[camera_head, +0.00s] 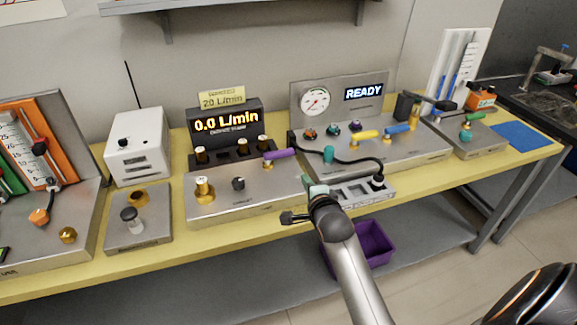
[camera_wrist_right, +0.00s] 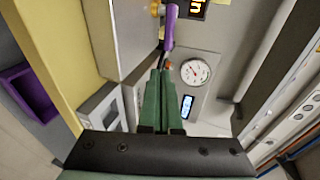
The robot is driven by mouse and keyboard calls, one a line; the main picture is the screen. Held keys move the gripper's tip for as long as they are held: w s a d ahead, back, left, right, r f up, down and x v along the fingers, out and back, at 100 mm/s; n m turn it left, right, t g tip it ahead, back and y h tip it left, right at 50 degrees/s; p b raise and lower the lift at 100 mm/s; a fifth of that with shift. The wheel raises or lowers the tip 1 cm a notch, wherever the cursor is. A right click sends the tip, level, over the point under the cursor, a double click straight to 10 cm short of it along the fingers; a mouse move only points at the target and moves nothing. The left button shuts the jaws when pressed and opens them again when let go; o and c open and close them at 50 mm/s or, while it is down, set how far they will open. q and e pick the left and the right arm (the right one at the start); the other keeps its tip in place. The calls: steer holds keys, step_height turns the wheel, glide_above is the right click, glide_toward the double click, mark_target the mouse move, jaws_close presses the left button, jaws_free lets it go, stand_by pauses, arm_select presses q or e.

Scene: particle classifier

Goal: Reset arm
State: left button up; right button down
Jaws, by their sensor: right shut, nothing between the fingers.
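My right arm reaches in from the bottom of the head view. Its right gripper (camera_head: 308,182) is over the front edge of the yellow bench (camera_head: 250,238), just right of the flow controller box (camera_head: 240,200). In the wrist view the green fingers (camera_wrist_right: 163,75) are together with nothing between them. A purple lever handle (camera_head: 280,153) is above and left of the gripper in the head view; it also shows just beyond the fingertips in the wrist view (camera_wrist_right: 170,25). I cannot tell the gap between them. My left gripper is not in view.
Right of the gripper is a panel with a gauge (camera_head: 315,99), a READY display (camera_head: 364,92), yellow (camera_head: 364,135) and blue (camera_head: 397,128) levers, and a black cable (camera_head: 345,161). A purple bin (camera_head: 375,243) sits below. Space in front of the bench is open.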

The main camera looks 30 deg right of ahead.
steer(key=s+a+f+n+g+y, duration=0.2)
steer(key=s+a+f+n+y, duration=0.1)
steer(key=s+a+f+n, duration=0.6)
steer(key=s+a+f+n+g+y+p, duration=0.1)
steer(key=s+a+f+n+y, duration=0.3)
steer(key=s+a+f+n, duration=0.5)
steer(key=s+a+n+g, duration=0.1)
steer(key=s+n, duration=0.5)
steer(key=s, duration=0.1)
steer(key=shift+f+g, duration=0.3)
steer(key=shift+f, duration=0.1)
steer(key=shift+p, duration=0.3)
